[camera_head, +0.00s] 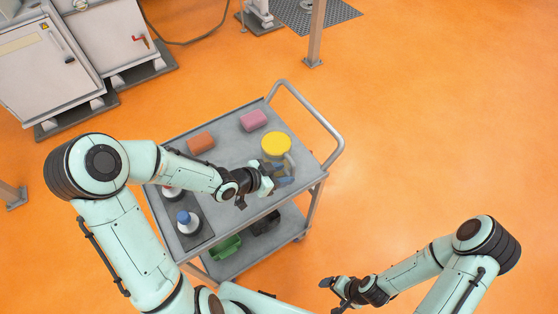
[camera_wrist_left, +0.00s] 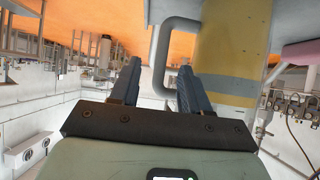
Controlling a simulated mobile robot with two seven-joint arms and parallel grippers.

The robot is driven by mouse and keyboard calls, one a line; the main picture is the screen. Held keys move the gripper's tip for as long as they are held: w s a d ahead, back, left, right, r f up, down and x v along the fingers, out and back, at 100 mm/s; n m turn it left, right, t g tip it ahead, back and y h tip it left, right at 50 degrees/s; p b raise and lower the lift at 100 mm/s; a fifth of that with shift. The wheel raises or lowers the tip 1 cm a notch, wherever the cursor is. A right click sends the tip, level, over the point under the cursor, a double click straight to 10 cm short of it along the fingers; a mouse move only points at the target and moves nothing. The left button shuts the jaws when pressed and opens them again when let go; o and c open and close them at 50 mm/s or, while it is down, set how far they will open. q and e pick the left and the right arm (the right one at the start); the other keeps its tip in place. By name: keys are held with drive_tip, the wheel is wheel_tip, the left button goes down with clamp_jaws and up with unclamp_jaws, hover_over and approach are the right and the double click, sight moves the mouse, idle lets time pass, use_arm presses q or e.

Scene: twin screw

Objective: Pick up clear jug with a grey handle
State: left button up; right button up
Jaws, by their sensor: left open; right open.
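The jug (camera_head: 276,144) stands on the cart's top, toward its right side, with a round yellow top in the head view. In the left wrist view the jug (camera_wrist_left: 232,45) shows a yellow body with a grey band, and a grey handle (camera_wrist_left: 160,52) on its left side. My left gripper (camera_head: 281,174) is open at the near side of the jug. In the wrist view the handle lies between the fingertips of the left gripper (camera_wrist_left: 158,72); I cannot tell whether they touch it. My right gripper (camera_head: 337,289) is open and empty, away from the cart.
On the grey cart (camera_head: 225,145) are an orange block (camera_head: 201,142), a pink block (camera_head: 253,120) and a dark tray (camera_head: 195,238) with a blue-capped bottle (camera_head: 187,220). A green bin (camera_head: 226,247) is on the lower shelf. The cart's push bar (camera_head: 318,115) rises at right.

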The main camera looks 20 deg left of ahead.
sight(291, 173)
use_arm(q)
drive_tip(key=b+x, duration=0.1)
drive_tip(key=x, duration=0.3)
drive_tip(key=shift+w+f, duration=0.2)
drive_tip(key=shift+w+d+f, duration=0.2)
drive_tip(key=shift+d, duration=0.1)
drive_tip(key=shift+w, duration=0.1)
use_arm(e)
drive_tip(key=shift+s+f, duration=0.5)
drive_tip(key=shift+f, duration=0.3)
use_arm(q)
clamp_jaws()
drive_tip(key=shift+w+r, duration=0.1)
drive_tip(key=shift+r, duration=0.05)
